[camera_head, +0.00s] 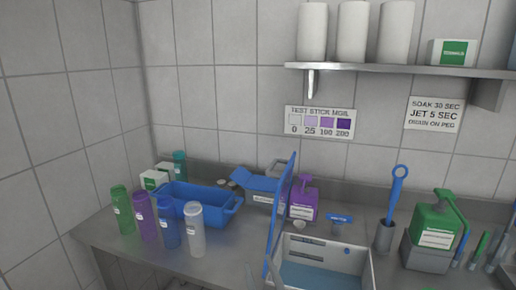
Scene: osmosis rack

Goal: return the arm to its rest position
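My gripper and arm do not show in the head view, so I cannot see how the arm is posed or whether the gripper holds anything. The view takes in a steel counter (118,238) against tiled walls. A white-walled basin (300,251) with a blue inside stands at the front. A tall blue panel (279,215) rises steeply at its left side; I cannot tell whether they are joined.
Green, purple, blue and clear bottles (196,230) stand before a blue tub (207,194). A purple jug (303,199), a blue-handled tool in a grey cup (385,238) and a green jug (434,225) stand rightward. A shelf (400,70) juts out above.

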